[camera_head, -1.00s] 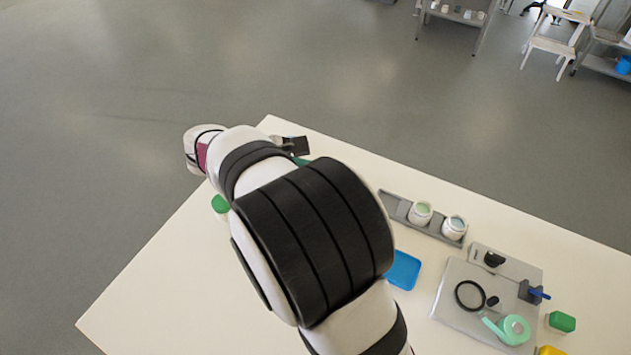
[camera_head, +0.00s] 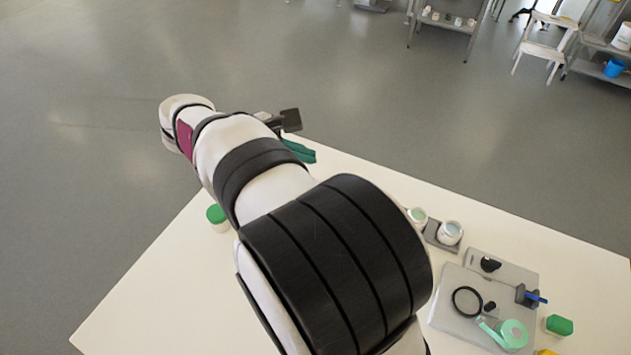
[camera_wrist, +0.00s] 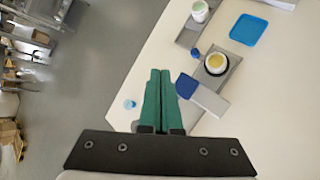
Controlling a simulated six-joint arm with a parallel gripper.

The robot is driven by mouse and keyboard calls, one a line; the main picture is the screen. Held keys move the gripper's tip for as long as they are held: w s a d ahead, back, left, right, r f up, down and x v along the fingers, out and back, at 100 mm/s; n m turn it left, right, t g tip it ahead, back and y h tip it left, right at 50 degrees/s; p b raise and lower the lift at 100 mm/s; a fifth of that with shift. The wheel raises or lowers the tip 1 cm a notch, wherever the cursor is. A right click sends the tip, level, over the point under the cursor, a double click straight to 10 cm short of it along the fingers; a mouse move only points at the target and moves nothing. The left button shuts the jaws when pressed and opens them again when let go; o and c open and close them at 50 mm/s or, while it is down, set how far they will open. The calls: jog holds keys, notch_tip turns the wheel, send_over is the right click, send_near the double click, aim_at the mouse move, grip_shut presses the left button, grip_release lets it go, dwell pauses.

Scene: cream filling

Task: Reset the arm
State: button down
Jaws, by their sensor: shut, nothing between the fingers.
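My gripper (camera_wrist: 159,90) shows in the wrist view as two green fingers lying side by side, shut and empty, above the white table (camera_wrist: 150,58). In the head view my gripper (camera_head: 300,151) is partly hidden behind my arm, with a green finger showing near the table's far edge. My arm crosses the middle of the head view and hides much of the table. I cannot tell from these views whether the fingertips touch anything; they look clear of the things around them.
Jars (camera_head: 450,233) stand in a grey rack. A jar with yellowish content (camera_wrist: 216,63), a blue lid (camera_wrist: 187,86) and a blue tray (camera_wrist: 249,29) lie right of my fingers. A green-lidded jar (camera_head: 217,217) stands left of my arm. A scale-like grey plate (camera_head: 455,308) is at right.

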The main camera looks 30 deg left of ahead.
jog(key=shift+d, duration=0.1)
dwell(0.4)
jog(key=s+d+m+g, duration=0.35)
jog(key=d+m, duration=0.35)
jog(key=d, duration=0.5)
jog(key=s+d+m+g, duration=0.35)
jog(key=d+m, duration=0.35)
jog(key=d, duration=0.5)
jog(key=s+d+f+m+y, duration=0.1)
jog(key=s+d+m+y, duration=0.1)
jog(key=s+m, duration=0.5)
jog(key=s+d+f+m+g+y, duration=0.1)
jog(key=s+d+f+m+y, duration=0.1)
jog(key=s+m, duration=0.4)
jog(key=shift+s+d+f+m+g+y, duration=0.15)
jog(key=shift+s+d+m+g+y, duration=0.2)
jog(key=shift+s+y, duration=0.6)
